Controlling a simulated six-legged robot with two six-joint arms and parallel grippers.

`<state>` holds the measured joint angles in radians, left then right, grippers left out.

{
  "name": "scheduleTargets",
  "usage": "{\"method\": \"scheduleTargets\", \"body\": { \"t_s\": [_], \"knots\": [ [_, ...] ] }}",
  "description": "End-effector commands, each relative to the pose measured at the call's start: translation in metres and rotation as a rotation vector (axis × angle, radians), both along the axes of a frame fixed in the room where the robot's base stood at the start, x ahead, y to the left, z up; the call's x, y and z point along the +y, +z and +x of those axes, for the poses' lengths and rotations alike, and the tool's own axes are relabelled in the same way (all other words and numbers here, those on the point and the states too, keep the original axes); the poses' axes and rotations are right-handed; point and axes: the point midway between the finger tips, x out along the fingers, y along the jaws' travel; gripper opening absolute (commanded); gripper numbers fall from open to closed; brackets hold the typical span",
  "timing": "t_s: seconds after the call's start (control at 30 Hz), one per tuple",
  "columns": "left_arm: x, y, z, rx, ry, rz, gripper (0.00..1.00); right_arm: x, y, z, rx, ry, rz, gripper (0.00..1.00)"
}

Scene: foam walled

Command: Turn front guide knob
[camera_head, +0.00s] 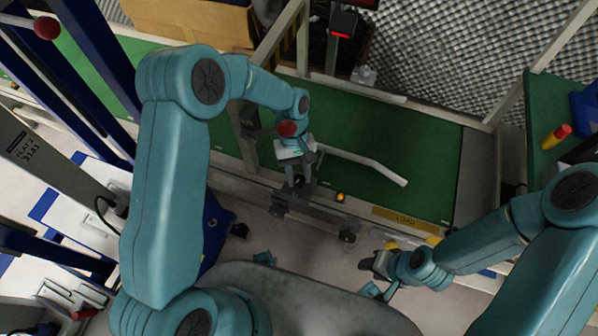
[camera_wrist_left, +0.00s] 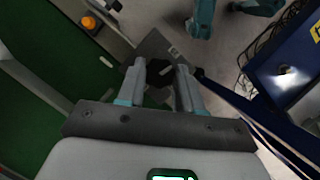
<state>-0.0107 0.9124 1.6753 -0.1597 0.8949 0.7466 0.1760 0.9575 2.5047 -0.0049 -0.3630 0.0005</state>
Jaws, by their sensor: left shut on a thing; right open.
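The front guide knob is a small black knob (camera_head: 299,180) on a grey metal bracket at the front edge of the green conveyor belt (camera_head: 420,130). My left gripper (camera_head: 298,184) reaches down over the belt's front edge and is shut on this knob. In the left wrist view, the two fingers of my left gripper (camera_wrist_left: 162,72) close around the dark knob, which they partly hide. The knob's turn angle cannot be told. My right gripper (camera_head: 376,279) is open and empty, low in front of the conveyor, apart from the knob.
A white guide rail (camera_head: 365,163) runs over the belt. An orange button (camera_head: 340,197) sits right of the knob, also in the left wrist view (camera_wrist_left: 90,22). A red ball (camera_head: 287,129) shows behind my left gripper. A cardboard box (camera_head: 190,20) stands at the back.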

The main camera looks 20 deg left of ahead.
Motion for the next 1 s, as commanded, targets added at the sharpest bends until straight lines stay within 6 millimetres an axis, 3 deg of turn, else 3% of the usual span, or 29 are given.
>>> {"method": "scheduleTargets", "body": {
  "t_s": [0.4, 0.97, 1.0],
  "knots": [
    [0.0004, -0.0008, -0.0038, 0.009, 0.185, 0.0, 0.05, 0.0, 0.0016, -0.0001, 0.0, 0.0, 0.0, 0.43],
    [-0.0002, -0.0011, -0.0039, 0.01, 0.209, 0.0, 0.05, 0.0, 0.0016, 0.0, 0.0, 0.0, 0.0, 0.43],
    [-0.0002, -0.0011, -0.004, 0.01, 0.209, 0.0, 0.45, 0.0, 0.0016, 0.0, 0.0, 0.0, 0.0, 0.43]
  ]
}}
